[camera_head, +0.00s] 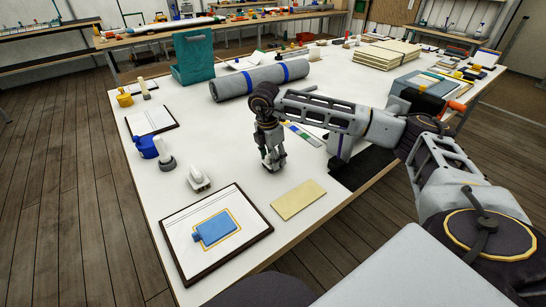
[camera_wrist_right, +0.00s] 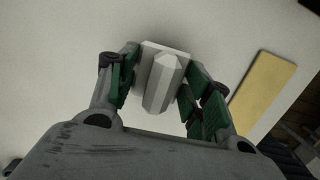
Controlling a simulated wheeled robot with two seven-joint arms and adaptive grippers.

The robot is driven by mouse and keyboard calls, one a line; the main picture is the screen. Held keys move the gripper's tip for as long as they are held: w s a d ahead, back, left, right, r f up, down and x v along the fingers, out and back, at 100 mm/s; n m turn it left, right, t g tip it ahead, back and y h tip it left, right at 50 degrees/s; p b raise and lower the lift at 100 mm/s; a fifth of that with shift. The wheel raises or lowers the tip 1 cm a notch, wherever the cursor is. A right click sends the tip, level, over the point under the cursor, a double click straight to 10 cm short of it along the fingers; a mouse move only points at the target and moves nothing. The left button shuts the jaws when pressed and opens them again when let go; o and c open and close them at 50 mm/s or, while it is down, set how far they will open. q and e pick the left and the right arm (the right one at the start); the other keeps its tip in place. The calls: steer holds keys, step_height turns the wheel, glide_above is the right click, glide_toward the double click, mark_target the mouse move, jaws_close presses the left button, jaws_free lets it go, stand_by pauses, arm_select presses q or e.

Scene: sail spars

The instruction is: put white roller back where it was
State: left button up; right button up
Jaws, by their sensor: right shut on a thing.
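My right gripper (camera_head: 272,162) is low over the white table. In the right wrist view my right gripper (camera_wrist_right: 160,90) is shut on a white block with a ridged upright grip, which I take to be the white roller (camera_wrist_right: 163,82). Its fingers press it from both sides. In the head view it is mostly hidden by the fingers, and I cannot tell if it touches the table. A similar small white piece (camera_head: 198,179) stands left of the gripper. My left gripper is not in view.
A framed board with a blue shape (camera_head: 215,229) lies at the front, with a tan sheet (camera_head: 299,199) to its right. A grey roll with blue bands (camera_head: 260,80) lies behind the gripper. A blue cup (camera_head: 146,147) and clipboard (camera_head: 151,119) are left. Bare tabletop surrounds the gripper's left.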

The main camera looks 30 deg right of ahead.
mark_target(269, 154)
steer(key=o, duration=0.5)
steer(key=shift+f, duration=0.1)
steer(key=o, duration=0.5)
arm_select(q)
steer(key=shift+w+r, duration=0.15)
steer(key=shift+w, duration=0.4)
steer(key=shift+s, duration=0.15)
arm_select(e)
steer(key=shift+r, duration=0.2)
steer(key=shift+r, duration=0.25)
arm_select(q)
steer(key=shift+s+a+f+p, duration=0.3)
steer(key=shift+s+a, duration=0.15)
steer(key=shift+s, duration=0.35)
arm_select(e)
step_height(269, 154, up, 11)
steer(key=a, duration=0.1)
steer(key=shift+a+r, duration=0.15)
steer(key=shift+a, duration=0.05)
